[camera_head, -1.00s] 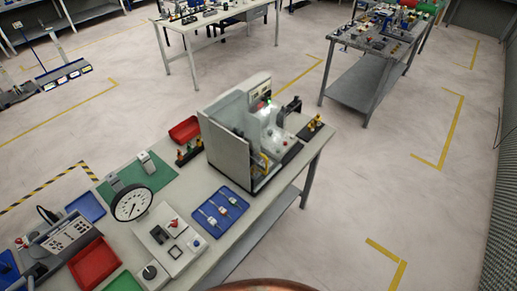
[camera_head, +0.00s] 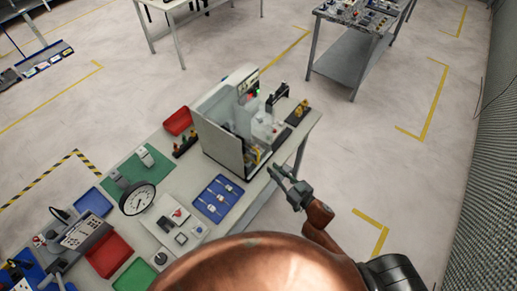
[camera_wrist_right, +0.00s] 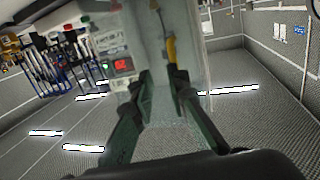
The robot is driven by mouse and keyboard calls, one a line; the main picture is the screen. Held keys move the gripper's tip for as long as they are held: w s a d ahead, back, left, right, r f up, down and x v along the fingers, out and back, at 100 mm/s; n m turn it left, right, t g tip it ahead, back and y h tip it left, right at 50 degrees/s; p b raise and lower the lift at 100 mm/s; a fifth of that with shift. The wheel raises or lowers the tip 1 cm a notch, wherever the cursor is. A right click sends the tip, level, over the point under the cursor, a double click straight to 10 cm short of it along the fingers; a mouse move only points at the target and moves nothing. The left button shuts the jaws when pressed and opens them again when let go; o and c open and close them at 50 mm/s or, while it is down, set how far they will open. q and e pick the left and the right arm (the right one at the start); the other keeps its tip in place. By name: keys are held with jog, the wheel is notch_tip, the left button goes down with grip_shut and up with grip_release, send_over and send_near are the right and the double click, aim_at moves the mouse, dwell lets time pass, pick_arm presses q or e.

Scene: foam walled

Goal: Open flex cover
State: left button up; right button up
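The machine (camera_head: 222,148) is a grey box at the back right part of the workbench, with a pale panelled side and an open-looking front with a green light. I cannot clearly make out the flex cover on it. My right gripper (camera_head: 278,171) is just right of the machine, beyond the bench's edge, apart from it. In the right wrist view the right gripper (camera_wrist_right: 160,76) has its fingers spread with nothing between them. Ahead of them are a pale panel (camera_wrist_right: 182,35) and a lit red display (camera_wrist_right: 123,66). My left gripper is out of view.
A blue tray (camera_head: 218,200) with white-tipped parts lies in front of the machine. Open floor lies right of the workbench (camera_head: 312,123).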

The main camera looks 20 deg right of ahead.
notch_tip(320, 180, up, 5)
jog(key=a+y, duration=0.1)
jog(key=a, duration=0.1)
jog(key=p, duration=0.2)
send_over(258, 163)
jog(key=shift+w+d+n, duration=0.15)
jog(key=shift+n, duration=0.15)
jog(key=shift+w+f, duration=0.1)
jog(key=shift+w, duration=0.05)
jog(key=c, duration=0.3)
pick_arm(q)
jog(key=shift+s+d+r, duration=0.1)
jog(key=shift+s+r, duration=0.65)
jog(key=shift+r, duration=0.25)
pick_arm(e)
grip_shut()
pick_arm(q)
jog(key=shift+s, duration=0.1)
